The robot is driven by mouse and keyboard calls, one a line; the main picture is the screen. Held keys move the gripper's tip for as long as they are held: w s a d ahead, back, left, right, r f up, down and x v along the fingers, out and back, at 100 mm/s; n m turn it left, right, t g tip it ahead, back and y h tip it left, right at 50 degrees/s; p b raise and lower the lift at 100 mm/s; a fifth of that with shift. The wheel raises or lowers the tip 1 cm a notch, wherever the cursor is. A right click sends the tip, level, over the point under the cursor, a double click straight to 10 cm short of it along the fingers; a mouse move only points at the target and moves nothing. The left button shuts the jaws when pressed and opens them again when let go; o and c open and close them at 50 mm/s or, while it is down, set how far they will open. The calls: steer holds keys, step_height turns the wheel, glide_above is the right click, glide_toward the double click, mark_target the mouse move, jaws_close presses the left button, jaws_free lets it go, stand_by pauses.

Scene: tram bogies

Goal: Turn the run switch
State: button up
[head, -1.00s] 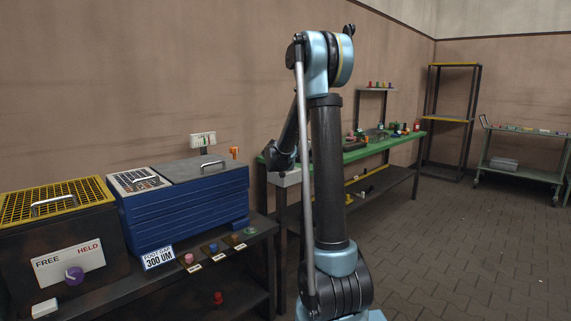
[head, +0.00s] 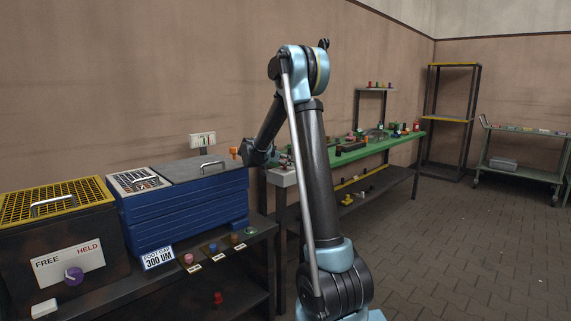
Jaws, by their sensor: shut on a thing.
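The end of my arm with my gripper (head: 256,153) is a dark shape beside the right end of the blue cabinet. Its fingers are too small and dark to make out. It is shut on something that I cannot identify. A small orange piece (head: 234,151) shows just left of it, above the cabinet's back right corner; I cannot tell whether they touch. No control in view is labelled as a run switch.
The blue cabinet (head: 190,212) stands on a dark bench, beside a yellow-grilled box (head: 55,200). Several coloured knobs line the bench front. A grey box (head: 283,178) is at the near end of a green bench (head: 370,149). The floor (head: 460,240) at right is open.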

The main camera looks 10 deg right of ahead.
steer(key=shift+w+a, duration=0.1)
steer(key=shift+a, duration=0.1)
steer(key=o, duration=1.1)
steer(key=shift+f, duration=0.1)
steer(key=shift+c, duration=0.2)
steer(key=v, duration=1.2)
steer(key=shift+f, duration=0.1)
